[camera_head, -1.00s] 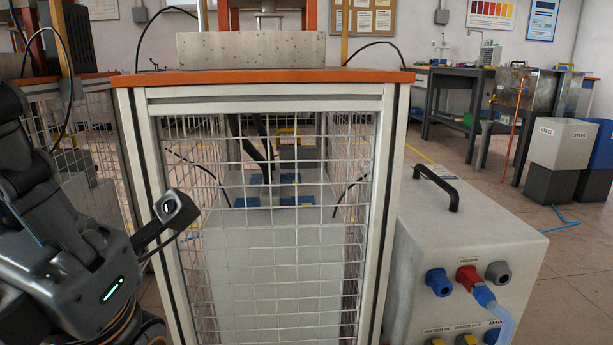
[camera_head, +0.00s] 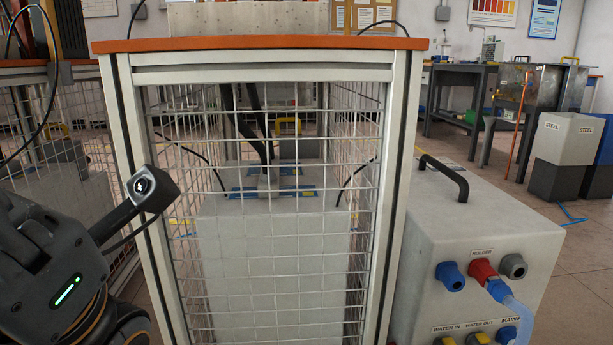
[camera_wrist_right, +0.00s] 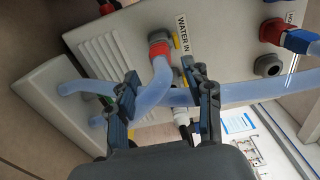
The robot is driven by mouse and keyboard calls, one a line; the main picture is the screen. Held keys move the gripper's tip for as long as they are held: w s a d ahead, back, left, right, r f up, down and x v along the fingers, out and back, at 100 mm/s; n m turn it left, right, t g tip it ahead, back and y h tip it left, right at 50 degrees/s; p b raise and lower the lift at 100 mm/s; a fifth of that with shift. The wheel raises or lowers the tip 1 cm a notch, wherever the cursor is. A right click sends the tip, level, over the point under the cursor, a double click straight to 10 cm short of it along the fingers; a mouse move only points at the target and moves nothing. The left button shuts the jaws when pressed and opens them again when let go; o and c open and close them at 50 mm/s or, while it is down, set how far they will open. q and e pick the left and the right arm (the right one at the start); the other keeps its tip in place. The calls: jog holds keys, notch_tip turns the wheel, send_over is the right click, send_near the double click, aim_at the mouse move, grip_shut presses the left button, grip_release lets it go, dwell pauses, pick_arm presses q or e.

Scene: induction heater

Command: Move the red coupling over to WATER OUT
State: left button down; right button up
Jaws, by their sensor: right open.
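In the right wrist view a red coupling (camera_wrist_right: 160,49) with a grey collar sits at the port beside the WATER IN label (camera_wrist_right: 182,33), and a pale blue hose (camera_wrist_right: 155,92) bends away from it. My right gripper (camera_wrist_right: 160,73) is open, its fingers on either side of this hose close behind the coupling; I cannot tell whether they touch it. In the head view the WATER OUT label (camera_head: 476,324) is low on the grey unit's front, right of WATER IN, above a port cut by the picture's edge. My right gripper is not in the head view; only my left arm shows, without its gripper.
Another red fitting (camera_head: 484,271), with a blue nut and hose, is on the HOLDER port of the grey unit (camera_head: 480,215), between a blue port (camera_head: 450,275) and a grey one (camera_head: 513,266). A mesh cage (camera_head: 270,260) stands left of the unit.

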jog(key=shift+w+a, duration=0.15)
jog(key=shift+w, duration=1.5)
jog(key=shift+w+a, duration=0.15)
jog(key=shift+w, duration=1.5)
grip_shut()
jog(key=s+p, duration=0.1)
jog(key=s, duration=0.5)
jog(key=shift+d, duration=0.3)
jog(key=shift+w, duration=0.1)
